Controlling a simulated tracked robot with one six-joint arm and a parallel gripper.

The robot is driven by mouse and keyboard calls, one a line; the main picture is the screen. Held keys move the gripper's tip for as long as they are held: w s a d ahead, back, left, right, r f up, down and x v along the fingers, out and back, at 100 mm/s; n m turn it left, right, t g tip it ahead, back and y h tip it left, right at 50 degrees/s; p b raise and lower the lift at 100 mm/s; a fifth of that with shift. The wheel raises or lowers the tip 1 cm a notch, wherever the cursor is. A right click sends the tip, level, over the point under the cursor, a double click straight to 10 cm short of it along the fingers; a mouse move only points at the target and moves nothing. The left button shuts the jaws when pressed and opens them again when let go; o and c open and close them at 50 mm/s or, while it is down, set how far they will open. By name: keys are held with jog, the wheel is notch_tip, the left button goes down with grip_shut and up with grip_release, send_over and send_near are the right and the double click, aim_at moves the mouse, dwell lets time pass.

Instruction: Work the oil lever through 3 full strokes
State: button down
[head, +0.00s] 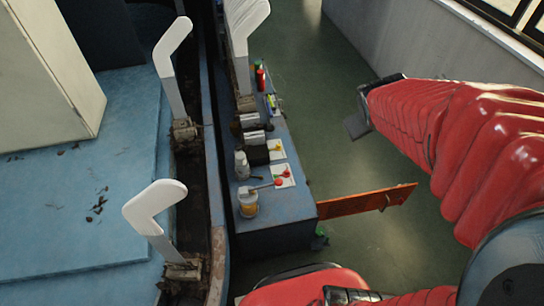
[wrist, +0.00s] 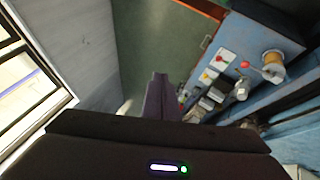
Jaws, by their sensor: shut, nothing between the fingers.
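The oil lever (head: 264,186) is a thin rod with a red knob at its end. It reaches right from a small oil pot (head: 248,203) with yellowish contents on the near end of the blue bench. In the wrist view the lever's red knob (wrist: 245,65) and the pot (wrist: 271,62) are at the upper right. My gripper (head: 356,125) is in the air to the right of the bench, well apart from the lever. In the wrist view its dark fingers (wrist: 158,92) are together and empty.
White foot-shaped boards (head: 155,208) stand along the machine at left. Green floor is free beyond.

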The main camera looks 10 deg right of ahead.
jog(key=s+a+r+y, duration=0.1)
jog(key=s+a, duration=0.3)
jog(key=a, duration=0.3)
jog(key=s+a+r+m+y, duration=0.1)
jog(key=s+a+r+y, duration=0.1)
jog(key=s+a, duration=0.2)
jog(key=s+a+r+y, duration=0.1)
jog(key=s+a, duration=0.3)
jog(key=a, duration=0.6)
jog(key=shift+a+r+m+y, duration=0.25)
jog(key=shift+r+m+y, duration=0.05)
jog(key=shift+r, duration=0.3)
